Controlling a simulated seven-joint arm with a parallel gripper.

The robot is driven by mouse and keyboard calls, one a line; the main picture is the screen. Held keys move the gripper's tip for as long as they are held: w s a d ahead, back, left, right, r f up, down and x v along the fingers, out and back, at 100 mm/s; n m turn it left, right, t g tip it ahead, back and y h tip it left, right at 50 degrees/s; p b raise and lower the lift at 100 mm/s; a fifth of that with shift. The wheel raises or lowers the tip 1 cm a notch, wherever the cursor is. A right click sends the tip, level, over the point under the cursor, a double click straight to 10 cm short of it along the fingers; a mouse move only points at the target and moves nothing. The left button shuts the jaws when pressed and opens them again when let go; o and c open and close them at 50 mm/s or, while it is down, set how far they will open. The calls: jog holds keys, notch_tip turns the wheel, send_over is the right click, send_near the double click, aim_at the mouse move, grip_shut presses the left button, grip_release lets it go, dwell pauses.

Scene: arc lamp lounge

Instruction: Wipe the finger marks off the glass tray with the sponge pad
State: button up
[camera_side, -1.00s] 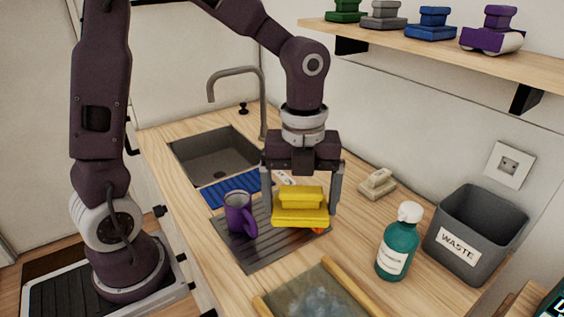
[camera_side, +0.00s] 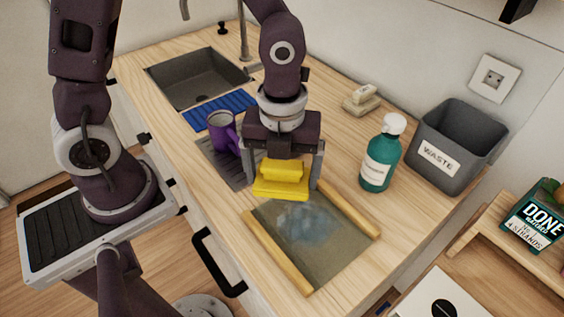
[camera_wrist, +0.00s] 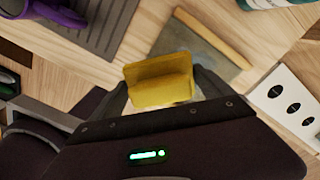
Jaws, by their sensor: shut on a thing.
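My gripper (camera_side: 283,180) is shut on the yellow sponge pad (camera_side: 280,190), holding it level by its upper block. The pad also shows in the wrist view (camera_wrist: 160,82) between the two fingers. The glass tray (camera_side: 340,262) lies on the counter with a wooden rail along each of two sides. A cloudy bluish-white patch of finger marks (camera_side: 300,222) is on its glass. The pad is at the tray's far edge, just beyond the marks; I cannot tell if it touches the glass. The pad hides part of that edge.
A purple mug (camera_side: 222,130) stands on the ribbed grey mat (camera_side: 215,157) left of my gripper. A teal bottle (camera_side: 381,158) and the grey waste bin (camera_side: 480,135) are to the right. A beige block (camera_side: 361,100) sits behind. Counter around the tray's near right is clear.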

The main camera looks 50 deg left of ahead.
jog(key=shift+d+f, duration=0.1)
jog(key=shift+f, duration=3.25)
jog(key=shift+s+d+r, duration=0.1)
jog(key=shift+d+r, duration=0.2)
jog(key=shift+d, duration=0.3)
jog(key=shift+d+r, duration=0.25)
jog(key=shift+d, duration=4.35)
jog(key=shift+a, duration=5.4)
jog(key=shift+w, duration=1.25)
jog(key=shift+w+d, duration=0.2)
jog(key=shift+d, duration=5.05)
jog(key=shift+a, duration=5)
jog(key=shift+a+r, duration=0.15)
jog(key=shift+a, duration=0.05)
jog(key=shift+r, duration=3.1)
